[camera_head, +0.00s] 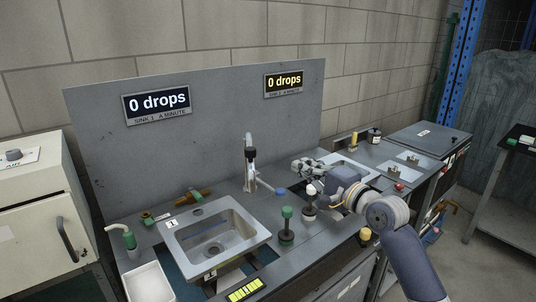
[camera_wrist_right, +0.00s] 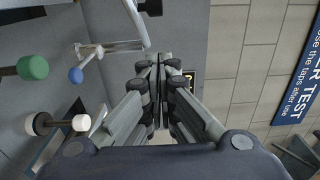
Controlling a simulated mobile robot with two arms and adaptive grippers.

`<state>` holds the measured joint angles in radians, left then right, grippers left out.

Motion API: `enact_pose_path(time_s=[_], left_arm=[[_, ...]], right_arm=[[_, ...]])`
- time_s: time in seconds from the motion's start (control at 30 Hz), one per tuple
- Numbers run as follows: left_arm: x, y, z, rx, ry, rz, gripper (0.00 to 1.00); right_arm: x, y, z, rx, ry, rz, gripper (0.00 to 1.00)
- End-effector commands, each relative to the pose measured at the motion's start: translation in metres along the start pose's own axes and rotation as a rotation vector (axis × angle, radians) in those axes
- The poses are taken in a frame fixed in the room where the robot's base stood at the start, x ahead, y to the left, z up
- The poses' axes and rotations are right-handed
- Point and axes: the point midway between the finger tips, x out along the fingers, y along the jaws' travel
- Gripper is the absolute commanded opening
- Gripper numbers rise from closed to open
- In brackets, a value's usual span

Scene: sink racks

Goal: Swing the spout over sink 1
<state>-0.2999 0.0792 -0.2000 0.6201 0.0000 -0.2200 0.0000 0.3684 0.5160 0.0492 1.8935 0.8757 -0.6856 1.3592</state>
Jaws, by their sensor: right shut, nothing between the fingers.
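Sink 1 (camera_head: 238,238), a steel basin with a "1" label, is at the left front of the counter. The tap with its spout (camera_head: 249,143), a pale pipe with a dark collar, stands behind it and to its right; which way the spout points is hard to tell. A lever with a blue knob (camera_head: 280,190) sticks out at its base. My right gripper (camera_head: 300,165) is to the right of the tap, shut and empty. In the right wrist view its fingertips (camera_wrist_right: 162,62) are together, with the pale pipe (camera_wrist_right: 137,22) just beyond and left. My left gripper is out of view.
A green-knobbed post (camera_head: 287,226) and a white-knobbed post (camera_head: 310,203) stand between sink 1 and my right arm. A second basin (camera_head: 362,172) lies behind my gripper. The grey back panel (camera_head: 215,75) carries two signs reading "0 drops". A white tray (camera_head: 148,283) is at front left.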

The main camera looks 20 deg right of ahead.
Motion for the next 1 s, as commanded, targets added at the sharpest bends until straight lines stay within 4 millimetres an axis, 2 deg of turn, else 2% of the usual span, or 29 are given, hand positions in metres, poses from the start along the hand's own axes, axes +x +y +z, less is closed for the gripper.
enact_pose_path(time_s=[0.3, 0.47, 0.5, 0.7, 1.0], left_arm=[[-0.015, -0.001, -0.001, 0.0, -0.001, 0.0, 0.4], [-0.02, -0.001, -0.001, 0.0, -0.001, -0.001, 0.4], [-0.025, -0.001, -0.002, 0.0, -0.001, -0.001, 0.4], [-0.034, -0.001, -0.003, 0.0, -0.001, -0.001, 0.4], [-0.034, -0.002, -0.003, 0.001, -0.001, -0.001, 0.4]], right_arm=[[0.06, -0.003, 0.001, -0.001, 0.0, 0.001, 0.0], [0.086, -0.002, 0.001, -0.003, -0.001, 0.002, 0.0], [0.091, -0.003, 0.008, -0.001, -0.003, 0.002, 0.0], [0.107, -0.001, 0.024, -0.003, 0.0, 0.002, 0.0], [0.111, 0.001, 0.029, -0.005, 0.0, 0.002, 0.0]])
